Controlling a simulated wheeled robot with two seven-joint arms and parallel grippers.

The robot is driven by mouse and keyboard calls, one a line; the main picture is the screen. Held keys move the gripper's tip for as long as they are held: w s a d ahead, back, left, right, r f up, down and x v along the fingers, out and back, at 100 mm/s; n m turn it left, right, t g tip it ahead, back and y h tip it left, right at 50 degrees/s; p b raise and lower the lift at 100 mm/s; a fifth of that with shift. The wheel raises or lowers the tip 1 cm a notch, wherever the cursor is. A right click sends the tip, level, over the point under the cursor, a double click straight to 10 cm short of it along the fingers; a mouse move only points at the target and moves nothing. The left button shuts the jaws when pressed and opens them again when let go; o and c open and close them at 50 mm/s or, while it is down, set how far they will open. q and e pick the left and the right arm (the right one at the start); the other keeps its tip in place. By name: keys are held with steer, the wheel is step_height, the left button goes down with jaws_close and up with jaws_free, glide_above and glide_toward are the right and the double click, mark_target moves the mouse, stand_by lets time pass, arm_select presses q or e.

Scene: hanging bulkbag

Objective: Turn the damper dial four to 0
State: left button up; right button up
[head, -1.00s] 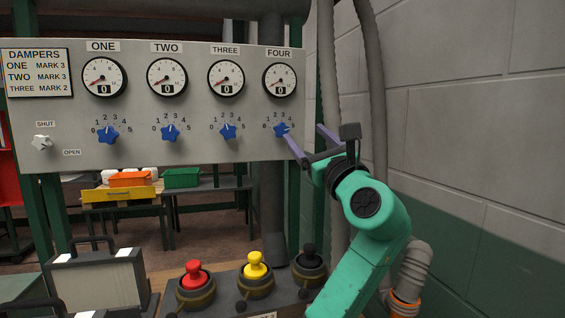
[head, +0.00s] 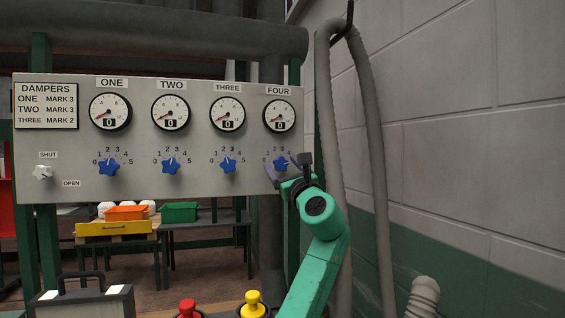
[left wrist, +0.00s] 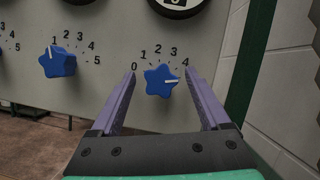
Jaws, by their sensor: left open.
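Damper dial four (head: 281,162) is a blue star-shaped knob at the right end of the grey panel, under the gauge marked FOUR (head: 279,116). In the left wrist view the dial (left wrist: 161,80) shows a white pointer line aimed to the right, toward the 4–5 end of its scale. My left gripper (head: 287,166) is open in front of it. In the left wrist view its two purple fingers (left wrist: 160,73) stand either side of the dial with gaps; I cannot tell how deep they reach. The dial's 5 mark is hidden. My right gripper is not in view.
Dial three (head: 228,164) sits to the left. A SHUT/OPEN knob (head: 43,172) is at the panel's lower left. Grey hoses (head: 372,120) hang along the wall at right. Red (head: 187,308) and yellow (head: 253,302) knobs stand below. The space before the panel's middle is clear.

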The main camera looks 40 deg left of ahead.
arm_select(q)
jaws_close()
